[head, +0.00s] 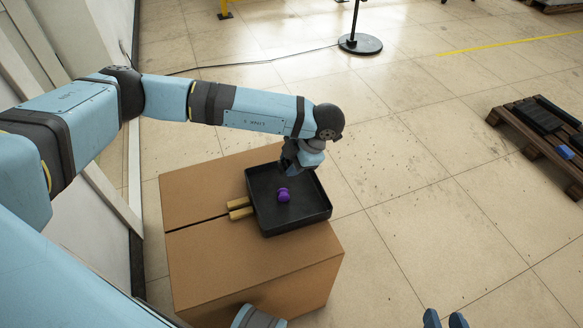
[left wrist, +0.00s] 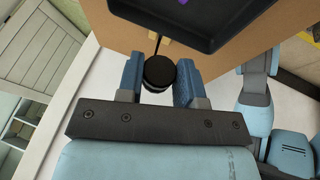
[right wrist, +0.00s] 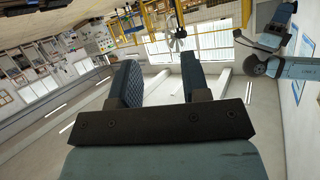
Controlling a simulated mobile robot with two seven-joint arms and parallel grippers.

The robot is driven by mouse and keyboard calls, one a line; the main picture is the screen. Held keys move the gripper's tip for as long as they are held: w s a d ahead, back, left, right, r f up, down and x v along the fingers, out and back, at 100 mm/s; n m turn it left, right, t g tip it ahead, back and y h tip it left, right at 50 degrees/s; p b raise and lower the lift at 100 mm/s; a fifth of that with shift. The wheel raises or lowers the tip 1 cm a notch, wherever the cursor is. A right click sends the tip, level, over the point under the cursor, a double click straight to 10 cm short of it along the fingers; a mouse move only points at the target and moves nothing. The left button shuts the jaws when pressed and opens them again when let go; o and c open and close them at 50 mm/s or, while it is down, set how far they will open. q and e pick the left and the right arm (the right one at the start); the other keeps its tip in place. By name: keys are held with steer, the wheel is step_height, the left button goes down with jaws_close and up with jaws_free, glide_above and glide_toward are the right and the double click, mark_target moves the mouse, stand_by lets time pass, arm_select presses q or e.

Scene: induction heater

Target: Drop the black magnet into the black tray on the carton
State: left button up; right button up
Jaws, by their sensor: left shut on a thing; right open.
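The black magnet (left wrist: 159,72) is a short dark cylinder between the fingers of my left gripper (left wrist: 160,80) in the left wrist view. The black tray (head: 315,213) is shallow and lies on the brown carton (head: 232,265). The tray's edge also shows at the top of the left wrist view (left wrist: 235,40). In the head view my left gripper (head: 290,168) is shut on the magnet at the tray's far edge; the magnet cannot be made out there. My right gripper (right wrist: 160,75) is open and empty. Its fingertips show at the bottom of the head view (head: 445,320).
A purple object (head: 284,195) lies inside the tray. Two yellowish bars (head: 239,208) lie on the carton against the tray's left side. A wooden pallet (head: 540,145) with dark items stands at the right. A round black stand base (head: 360,44) is at the back. The tiled floor between is clear.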

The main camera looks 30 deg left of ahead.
arm_select(q)
steer(key=shift+f+b, duration=1.9)
steer(key=shift+f, duration=1)
arm_select(e)
steer(key=w+a+r+t+y, duration=0.2)
steer(key=a+r+t, duration=0.1)
steer(key=r, duration=0.4)
steer(key=shift+a+t+y, duration=0.15)
steer(key=shift+t+y, duration=0.15)
steer(key=shift+y, duration=0.1)
steer(key=shift+r, duration=0.1)
arm_select(q)
steer(key=o, duration=1)
steer(key=shift+c, duration=0.2)
steer(key=shift+r, duration=0.1)
steer(key=p+v, duration=0.3)
steer(key=v, duration=1)
steer(key=shift+d+r, duration=0.15)
steer(key=shift+r, duration=0.15)
arm_select(e)
step_height(320, 180, down, 6)
steer(key=s+d+g+h, duration=0.1)
steer(key=d+g+h, duration=0.1)
steer(key=shift+d+r+g, duration=0.15)
steer(key=shift+g, duration=0.25)
